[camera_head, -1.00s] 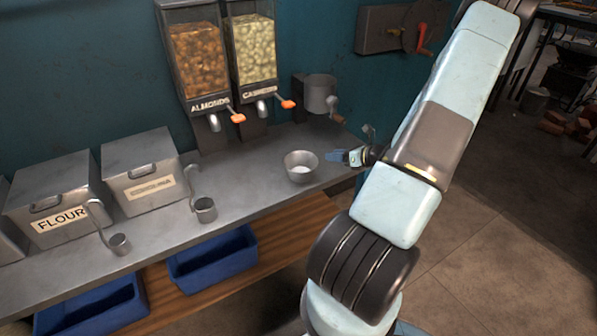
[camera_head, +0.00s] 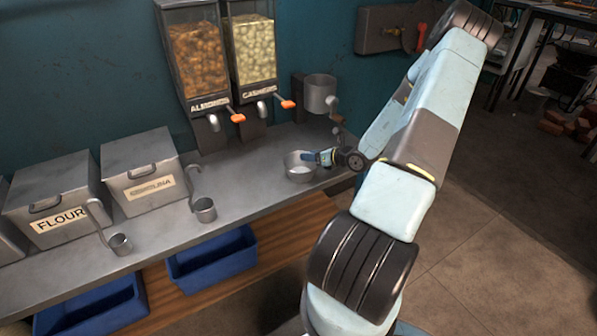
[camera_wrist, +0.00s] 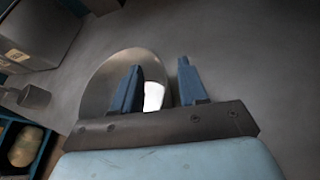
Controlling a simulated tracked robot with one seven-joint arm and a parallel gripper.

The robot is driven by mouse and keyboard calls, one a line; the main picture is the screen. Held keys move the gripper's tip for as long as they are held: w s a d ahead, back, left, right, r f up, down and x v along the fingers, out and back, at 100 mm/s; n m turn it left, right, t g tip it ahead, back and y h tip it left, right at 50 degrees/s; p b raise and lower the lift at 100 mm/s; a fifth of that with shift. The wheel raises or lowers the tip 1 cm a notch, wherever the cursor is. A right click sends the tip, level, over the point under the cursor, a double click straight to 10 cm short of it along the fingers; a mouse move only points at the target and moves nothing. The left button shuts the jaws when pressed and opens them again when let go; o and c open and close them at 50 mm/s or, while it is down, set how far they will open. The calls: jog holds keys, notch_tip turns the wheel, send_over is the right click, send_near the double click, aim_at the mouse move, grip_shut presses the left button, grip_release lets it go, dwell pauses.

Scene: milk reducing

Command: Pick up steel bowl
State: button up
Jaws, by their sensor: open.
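The steel bowl (camera_head: 297,169) stands upright on the grey counter, with something white in its bottom. In the wrist view the bowl (camera_wrist: 98,88) lies beyond and around the left finger, and the white content shows between the fingers. My gripper (camera_head: 318,157) is at the bowl's right rim in the head view. In the wrist view my gripper (camera_wrist: 158,82) is open, with one blue finger over the bowl's inside and the other outside its right edge. The rim between the fingers is partly visible; I cannot tell whether either finger touches it.
Almond (camera_head: 198,62) and cashew (camera_head: 252,50) dispensers stand behind on the counter (camera_head: 255,195). A grey wall-side container (camera_head: 320,94) is behind the gripper. Two measuring scoops (camera_head: 204,209) and labelled flour (camera_head: 58,197) and semolina (camera_head: 145,172) bins are to the left. Blue crates (camera_head: 213,262) sit below.

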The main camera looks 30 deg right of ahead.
jog(key=shift+w+a+f, duration=0.1)
jog(key=shift+w, duration=0.2)
grip_shut()
dwell(0.5)
